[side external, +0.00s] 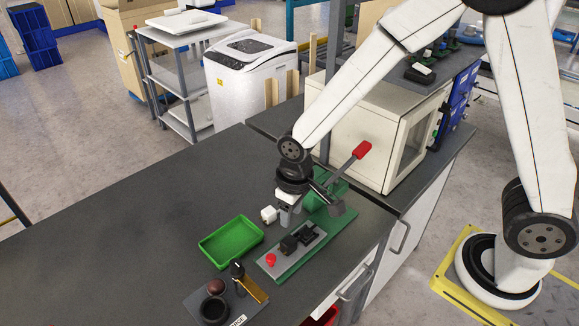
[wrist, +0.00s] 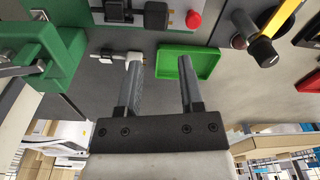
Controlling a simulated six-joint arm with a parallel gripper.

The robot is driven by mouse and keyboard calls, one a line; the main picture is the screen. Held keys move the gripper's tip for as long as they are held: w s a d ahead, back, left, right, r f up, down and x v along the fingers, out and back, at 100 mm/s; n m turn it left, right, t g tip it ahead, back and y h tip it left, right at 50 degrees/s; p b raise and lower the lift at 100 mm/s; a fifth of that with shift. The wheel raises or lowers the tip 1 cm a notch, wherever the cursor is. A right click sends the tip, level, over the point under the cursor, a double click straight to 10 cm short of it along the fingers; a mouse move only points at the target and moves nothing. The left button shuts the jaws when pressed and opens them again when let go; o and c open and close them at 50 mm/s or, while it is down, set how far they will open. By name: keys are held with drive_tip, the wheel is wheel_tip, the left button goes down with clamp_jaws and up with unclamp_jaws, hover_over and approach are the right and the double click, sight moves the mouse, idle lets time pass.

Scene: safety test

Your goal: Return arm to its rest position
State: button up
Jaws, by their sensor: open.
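My arm reaches down from the upper right in the side external view. My gripper (side external: 287,212) is low over the dark bench (side external: 130,240), beside the green machine with a red-tipped lever (side external: 362,149). In the wrist view my gripper (wrist: 160,77) shows two grey fingers spread apart with nothing between them. A small white fitting (side external: 269,214) is close to the fingers in the side external view. In the wrist view the white fitting (wrist: 131,55) lies near the left fingertip; I cannot tell whether they touch.
A green tray (side external: 231,241) lies left of the grey plate with the red button (side external: 271,260). A holder with a black cup (side external: 214,310) and tools is at the front. A beige cabinet (side external: 350,135) stands behind the machine. The bench's left part is clear.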

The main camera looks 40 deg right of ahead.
drive_tip(key=s+d+r+m+t, duration=0.1)
drive_tip(key=s+d+r, duration=0.1)
drive_tip(key=s+d, duration=0.2)
drive_tip(key=s+d+r+m, duration=0.1)
drive_tip(key=s+d+r, duration=0.1)
drive_tip(key=d, duration=0.5)
drive_tip(key=shift+s+d+r+m+t, duration=0.3)
drive_tip(key=shift+s+d+t, duration=0.1)
drive_tip(key=shift+s, duration=0.5)
